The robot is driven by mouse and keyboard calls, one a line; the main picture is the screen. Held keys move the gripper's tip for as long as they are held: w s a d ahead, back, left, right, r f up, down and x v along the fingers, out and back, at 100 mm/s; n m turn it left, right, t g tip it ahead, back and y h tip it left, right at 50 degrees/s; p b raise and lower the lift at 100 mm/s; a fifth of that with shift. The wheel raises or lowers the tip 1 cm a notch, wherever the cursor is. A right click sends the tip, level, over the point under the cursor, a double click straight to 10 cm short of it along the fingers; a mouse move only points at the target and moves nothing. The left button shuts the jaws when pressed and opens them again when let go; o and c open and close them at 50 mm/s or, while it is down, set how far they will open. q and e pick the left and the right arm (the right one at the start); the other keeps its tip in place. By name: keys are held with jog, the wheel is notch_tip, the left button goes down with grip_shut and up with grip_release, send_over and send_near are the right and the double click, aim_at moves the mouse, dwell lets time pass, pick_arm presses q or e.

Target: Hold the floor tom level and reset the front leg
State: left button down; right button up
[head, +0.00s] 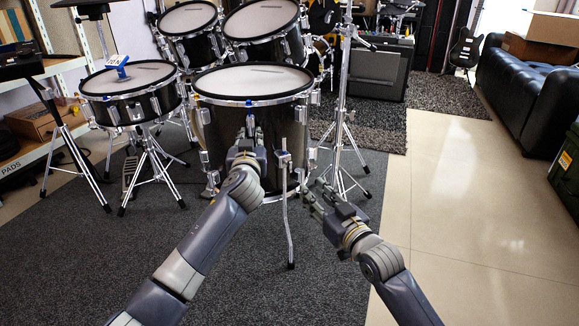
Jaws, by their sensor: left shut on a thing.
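The front leg (290,215) is a chrome rod running down from a bracket (284,160) on the shell's near side to the dark carpet, ending in a rubber foot. My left gripper (247,138) is shut on the floor tom at the front of its shell, left of the leg. Its exact grip is hidden. My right gripper (316,196) is open and empty, just right of the leg and apart from it.
A snare drum (150,105) with a blue-and-white object (118,65) on top stands left. Two rack toms (188,17) are behind. A chrome stand (343,110) rises close behind my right gripper. Bare floor (450,200) lies right of the carpet.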

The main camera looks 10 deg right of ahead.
jog(key=shift+s+d, duration=0.1)
jog(key=shift+s, duration=0.2)
pick_arm(q)
jog(key=c, duration=1.3)
grip_release()
jog(key=shift+s, duration=0.1)
jog(key=v, duration=1.1)
jog(key=shift+s+a, duration=0.15)
jog(key=shift+s, duration=0.2)
pick_arm(e)
jog(key=o, duration=0.6)
jog(key=shift+c, duration=0.2)
